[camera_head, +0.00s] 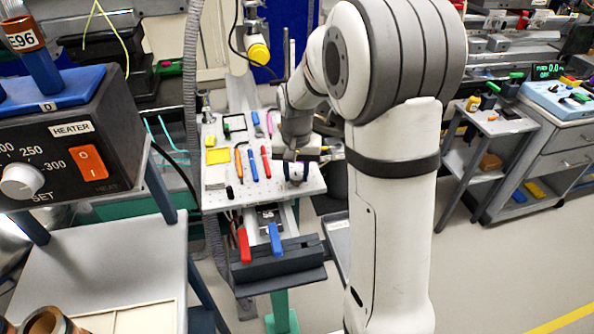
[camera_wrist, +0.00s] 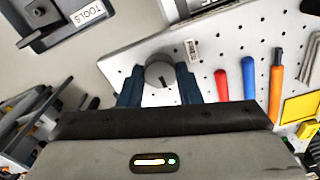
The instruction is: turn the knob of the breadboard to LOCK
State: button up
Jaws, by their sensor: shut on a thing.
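The breadboard (camera_head: 262,192) is a white perforated plate in the middle of the head view. It fills the upper right of the wrist view (camera_wrist: 232,52). The knob (camera_wrist: 159,72) is a round grey cap near the board's edge. A short dark mark on it points toward my gripper's palm in the wrist view. A small white label (camera_wrist: 192,52) lies beside the knob, its text too small to read. My gripper (camera_wrist: 159,80) is shut on the knob, one dark blue finger on each side. In the head view my gripper (camera_head: 296,172) is over the board's right part, mostly hiding the knob.
Red, blue and orange tools (camera_wrist: 249,78) lie on the board beside the knob, with a yellow block (camera_wrist: 299,108) farther right. A dark holder marked TOOLS (camera_wrist: 75,18) is off the board. A heater box (camera_head: 75,140) stands at left in the head view.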

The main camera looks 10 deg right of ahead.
aim_at(297, 178)
dwell(0.6)
jog(key=o, duration=1)
notch_tip(297, 178, up, 8)
jog(key=shift+f+p, duration=0.25)
jog(key=shift+p, duration=0.05)
jog(key=shift+r, duration=0.15)
jog(key=shift+s+r, duration=0.3)
jog(key=s+r+n+t+p, duration=0.1)
jog(key=s+r, duration=0.1)
jog(key=s, duration=0.5)
jog(key=s+r+n+p, duration=0.1)
jog(key=s+r+p, duration=0.1)
jog(key=s, duration=0.5)
jog(key=s+r+n+t+p, duration=0.1)
jog(key=s+r, duration=0.1)
jog(key=s, duration=0.5)
jog(key=shift+d+t+p, duration=0.3)
jog(key=shift+d+p, duration=0.05)
jog(key=shift+p, duration=0.05)
